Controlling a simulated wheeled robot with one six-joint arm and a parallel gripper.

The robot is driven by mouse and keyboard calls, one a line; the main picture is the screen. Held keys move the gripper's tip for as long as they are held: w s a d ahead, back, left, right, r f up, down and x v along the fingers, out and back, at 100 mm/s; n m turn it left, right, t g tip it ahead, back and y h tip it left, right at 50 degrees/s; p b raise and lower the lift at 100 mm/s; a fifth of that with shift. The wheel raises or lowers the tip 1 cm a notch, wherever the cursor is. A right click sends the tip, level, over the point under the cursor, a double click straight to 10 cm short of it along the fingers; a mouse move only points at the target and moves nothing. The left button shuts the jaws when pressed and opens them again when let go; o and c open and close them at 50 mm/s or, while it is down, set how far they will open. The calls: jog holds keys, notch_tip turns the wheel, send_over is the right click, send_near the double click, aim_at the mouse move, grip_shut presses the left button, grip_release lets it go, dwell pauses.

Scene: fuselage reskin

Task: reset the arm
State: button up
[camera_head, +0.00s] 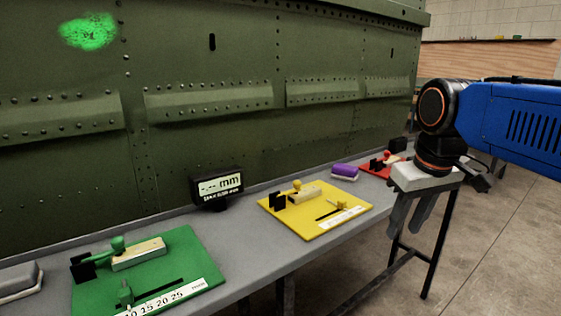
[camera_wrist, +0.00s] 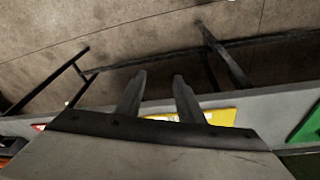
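My gripper (camera_head: 404,232) hangs at the right in the head view, its fingers pointing down beside the front edge of the grey bench (camera_head: 250,285). In the wrist view my gripper (camera_wrist: 159,78) shows two dark fingers standing apart with a clear gap and nothing between them. My blue arm reaches in from the right edge of the head view.
A green board (camera_head: 205,275), a yellow board (camera_head: 330,222) and a partly hidden red board (camera_head: 372,169) lie on the bench. A purple block (camera_head: 344,172) and a display reading mm (camera_head: 217,186) are there too. A riveted green panel (camera_head: 190,60) stands behind.

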jog(key=s+d+f+m+t, duration=0.2)
jog(key=s+d+f+m, duration=0.1)
jog(key=s+f, duration=0.8)
notch_tip(320, 180, down, 6)
jog(key=shift+d+r, duration=0.2)
jog(key=shift+r, duration=0.05)
dwell(1.9)
